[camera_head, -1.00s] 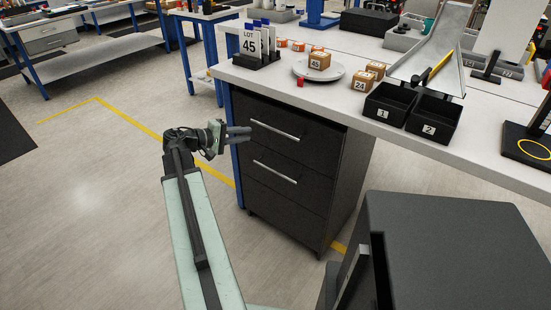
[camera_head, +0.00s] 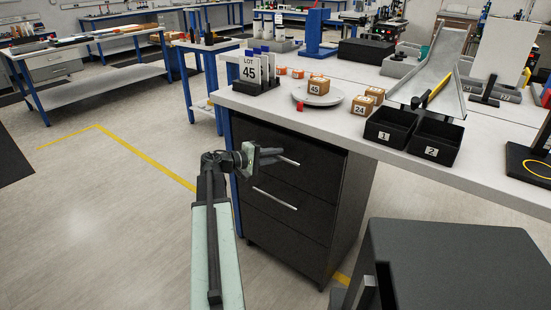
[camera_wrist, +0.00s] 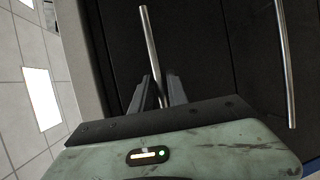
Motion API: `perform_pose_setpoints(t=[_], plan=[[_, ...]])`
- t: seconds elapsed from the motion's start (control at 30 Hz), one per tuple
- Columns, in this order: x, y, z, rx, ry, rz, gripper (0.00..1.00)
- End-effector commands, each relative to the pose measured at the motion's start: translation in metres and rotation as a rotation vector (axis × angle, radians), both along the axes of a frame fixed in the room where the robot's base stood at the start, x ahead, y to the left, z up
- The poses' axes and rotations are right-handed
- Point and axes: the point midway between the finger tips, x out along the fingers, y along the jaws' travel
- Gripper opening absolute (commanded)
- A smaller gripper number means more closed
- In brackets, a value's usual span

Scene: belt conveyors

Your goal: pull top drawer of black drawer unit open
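The black drawer unit (camera_head: 345,200) stands under the white-topped bench, its drawer fronts facing left. Its top drawer (camera_head: 315,150) looks shut and has a silver bar handle (camera_head: 289,161). My gripper (camera_head: 272,155) is at this handle and hides its left part in the head view. In the wrist view, my gripper (camera_wrist: 160,88) has its two fingers on either side of the top handle (camera_wrist: 151,45). The fingers look open, with narrow gaps beside the bar. I cannot tell whether either finger touches it.
A lower drawer's handle (camera_head: 274,198) shows below and also in the wrist view (camera_wrist: 285,65). The bench top (camera_head: 480,160) overhangs the unit and carries black bins (camera_head: 388,133), a plate and small boxes. A blue bench leg (camera_head: 228,140) stands close behind my gripper. Floor at left is clear.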

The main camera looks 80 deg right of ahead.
Motion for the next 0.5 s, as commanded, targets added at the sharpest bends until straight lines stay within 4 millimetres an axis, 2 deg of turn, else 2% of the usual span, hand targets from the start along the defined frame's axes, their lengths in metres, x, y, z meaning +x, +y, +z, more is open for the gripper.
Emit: perform_pose_setpoints(t=[0.1, 0.17, 0.2, 0.5], plan=[[-0.0001, 0.0002, 0.0001, 0.000, 0.000, 0.000, 0.20], [-0.0001, 0.0002, 0.0001, 0.000, 0.000, 0.000, 0.03], [-0.0002, 0.0002, 0.0001, 0.000, 0.000, -0.001, 0.00], [-0.0005, 0.0004, -0.0001, 0.000, -0.001, -0.001, 0.00]])
